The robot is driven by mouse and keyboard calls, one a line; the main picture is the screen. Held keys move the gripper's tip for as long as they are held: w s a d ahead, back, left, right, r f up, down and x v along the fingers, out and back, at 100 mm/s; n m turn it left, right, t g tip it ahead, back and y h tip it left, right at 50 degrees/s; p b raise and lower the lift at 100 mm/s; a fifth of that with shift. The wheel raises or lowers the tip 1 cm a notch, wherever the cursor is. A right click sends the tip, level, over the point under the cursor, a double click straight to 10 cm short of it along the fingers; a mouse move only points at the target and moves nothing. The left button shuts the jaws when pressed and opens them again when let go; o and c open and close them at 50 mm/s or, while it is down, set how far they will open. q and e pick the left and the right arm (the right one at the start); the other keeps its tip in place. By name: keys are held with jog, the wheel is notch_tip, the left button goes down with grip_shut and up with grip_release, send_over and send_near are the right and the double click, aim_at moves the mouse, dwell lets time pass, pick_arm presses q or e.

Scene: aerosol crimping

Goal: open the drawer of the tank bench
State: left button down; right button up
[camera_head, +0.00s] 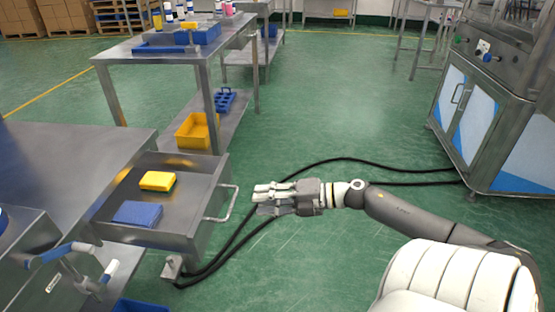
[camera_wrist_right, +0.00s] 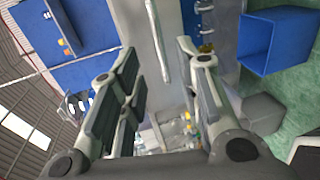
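The drawer (camera_head: 200,206) of the tank bench (camera_head: 60,165) stands pulled out from the steel bench at the left of the head view. Its pale bar handle (camera_head: 229,205) is on its right-hand front. A yellow-and-green sponge (camera_head: 158,181) and a folded blue cloth (camera_head: 138,214) lie inside. My right gripper (camera_head: 258,196) is just right of the handle, apart from it, with its fingers toward it. In the right wrist view the two fingers (camera_wrist_right: 157,55) are spread, and the handle (camera_wrist_right: 157,35) shows beyond and between them. My left gripper is not in view.
Black hoses (camera_head: 330,161) run across the green floor behind my right arm. A steel table (camera_head: 160,62) with a yellow bin (camera_head: 197,130) on its lower shelf stands behind the drawer. A machine cabinet (camera_head: 480,110) stands at right. The floor between is mostly clear.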

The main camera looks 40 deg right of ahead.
jog(key=shift+v, duration=1.55)
jog(key=shift+f, duration=0.1)
